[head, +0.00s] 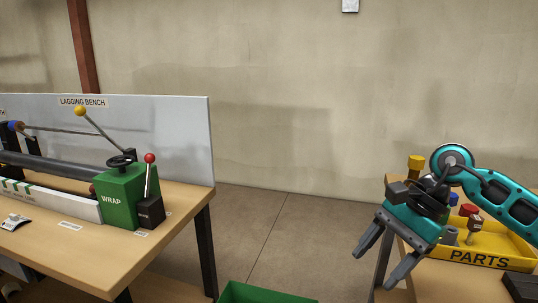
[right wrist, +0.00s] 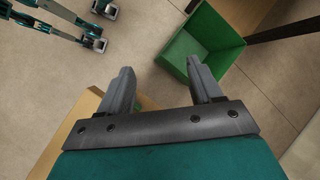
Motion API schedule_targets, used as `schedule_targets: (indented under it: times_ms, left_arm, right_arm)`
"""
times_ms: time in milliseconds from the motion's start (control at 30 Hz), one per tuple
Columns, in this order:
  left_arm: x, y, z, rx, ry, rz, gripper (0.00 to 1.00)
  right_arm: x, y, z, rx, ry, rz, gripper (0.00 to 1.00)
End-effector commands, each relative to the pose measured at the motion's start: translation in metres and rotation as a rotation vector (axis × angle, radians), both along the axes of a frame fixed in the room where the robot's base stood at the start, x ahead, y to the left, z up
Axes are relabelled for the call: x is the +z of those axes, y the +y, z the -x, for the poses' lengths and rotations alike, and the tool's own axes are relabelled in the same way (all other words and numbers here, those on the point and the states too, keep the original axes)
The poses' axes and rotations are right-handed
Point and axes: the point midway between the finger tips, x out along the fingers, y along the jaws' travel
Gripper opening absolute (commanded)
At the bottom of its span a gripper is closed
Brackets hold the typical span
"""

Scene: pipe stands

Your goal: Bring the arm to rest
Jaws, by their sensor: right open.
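My right gripper (head: 375,268) is in the lower right of the head view, at the end of a teal arm. Its two grey fingers are spread and point down and left, with nothing between them. It is in front of the left edge of the parts table (head: 440,283). In the right wrist view the same open fingers (right wrist: 160,68) have floor behind the gap. My left gripper does not show in the head view.
A yellow PARTS tray (head: 485,258) stands on the right table, close to my right arm. The lagging bench (head: 60,248) with a green WRAP box (head: 122,200) is at left. A green bin (right wrist: 220,62) stands on the floor.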

Motion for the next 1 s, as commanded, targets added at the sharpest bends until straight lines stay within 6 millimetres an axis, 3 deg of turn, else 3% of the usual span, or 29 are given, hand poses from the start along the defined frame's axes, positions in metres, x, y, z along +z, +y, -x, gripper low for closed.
schedule_targets:
  times_ms: [33, 200, 300, 400, 533, 633, 800, 833, 1000]
  left_arm:
    - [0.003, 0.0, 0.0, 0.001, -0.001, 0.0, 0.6]
    - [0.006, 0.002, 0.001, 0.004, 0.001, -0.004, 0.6]
    - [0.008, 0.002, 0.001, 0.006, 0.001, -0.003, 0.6]
    - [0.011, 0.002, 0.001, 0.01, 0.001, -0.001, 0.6]
    - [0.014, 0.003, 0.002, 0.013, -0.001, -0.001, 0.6]
    - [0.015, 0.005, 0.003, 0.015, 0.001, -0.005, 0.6]
    - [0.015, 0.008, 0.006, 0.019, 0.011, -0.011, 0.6]
    - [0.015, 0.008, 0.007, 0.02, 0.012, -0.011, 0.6]
    - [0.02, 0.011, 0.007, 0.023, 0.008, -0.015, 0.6]
  right_arm:
    - [-0.008, 0.028, 0.009, -0.031, 0.063, -0.11, 0.65]
    - [-0.007, 0.111, 0.033, -0.234, 0.351, -0.52, 0.65]
    - [0.003, 0.143, 0.041, -0.392, 0.584, -0.751, 0.65]
    - [0.014, 0.158, 0.04, -0.572, 0.853, -0.964, 0.65]
    - [0.015, 0.156, 0.029, -0.829, 1.244, -1.212, 0.65]
    - [0.001, 0.14, 0.019, -1.04, 1.568, -1.378, 0.65]
    - [-0.06, 0.097, 0.016, -1.419, 2.153, -1.619, 0.65]
    - [-0.076, 0.089, 0.019, 1.462, -2.214, 1.624, 0.65]
    - [-0.168, 0.045, 0.065, 1.171, -1.772, 1.157, 0.65]
